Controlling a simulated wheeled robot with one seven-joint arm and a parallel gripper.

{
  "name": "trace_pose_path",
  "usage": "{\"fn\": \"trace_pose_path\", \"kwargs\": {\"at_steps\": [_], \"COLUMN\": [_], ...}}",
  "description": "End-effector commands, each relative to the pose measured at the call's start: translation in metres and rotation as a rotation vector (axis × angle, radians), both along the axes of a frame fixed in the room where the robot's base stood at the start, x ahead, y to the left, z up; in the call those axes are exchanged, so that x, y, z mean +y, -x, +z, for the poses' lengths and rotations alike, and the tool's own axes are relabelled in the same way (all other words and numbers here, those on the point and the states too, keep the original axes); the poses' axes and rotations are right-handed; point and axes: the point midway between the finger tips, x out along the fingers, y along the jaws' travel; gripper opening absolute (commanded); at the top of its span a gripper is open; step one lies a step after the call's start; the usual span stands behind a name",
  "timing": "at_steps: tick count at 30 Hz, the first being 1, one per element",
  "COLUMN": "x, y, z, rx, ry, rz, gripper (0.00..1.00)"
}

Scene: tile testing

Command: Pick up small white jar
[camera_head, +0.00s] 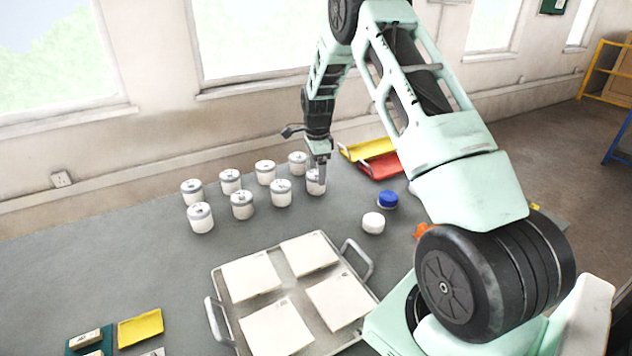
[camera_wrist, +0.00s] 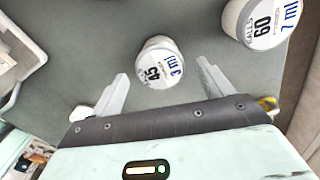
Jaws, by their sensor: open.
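Several small white jars with grey-rimmed lids stand upright in two rows on the grey table, such as one at the front left (camera_head: 201,219). My gripper (camera_head: 318,165) points down over the rightmost jar (camera_head: 315,185) and partly hides it. In the wrist view my open gripper (camera_wrist: 161,72) has a white jar (camera_wrist: 161,63) labelled "45" and "3 ml" between and just beyond its fingertips. A gap shows on each side of this jar. A larger-looking jar (camera_wrist: 263,22) labelled "60" and "7 ml" stands to the upper right.
A metal tray (camera_head: 213,318) with pale square tiles lies in front. A white-lidded container (camera_head: 373,222) and a blue-lidded one (camera_head: 388,199) stand right of the jars. Yellow (camera_head: 365,149) and red (camera_head: 382,167) trays lie behind. The table left of the jars is clear.

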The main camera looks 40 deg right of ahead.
Motion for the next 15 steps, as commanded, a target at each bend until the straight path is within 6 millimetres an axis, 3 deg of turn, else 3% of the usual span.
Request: {"fn": "trace_pose_path", "kwargs": {"at_steps": [9, 15], "x": [0.001, 0.001], "y": [-0.001, -0.001], "z": [-0.042, -0.049], "rx": [0.003, 0.000], "ry": [-0.001, 0.000], "rz": [0.001, 0.000], "gripper": [0.79, 0.79]}}
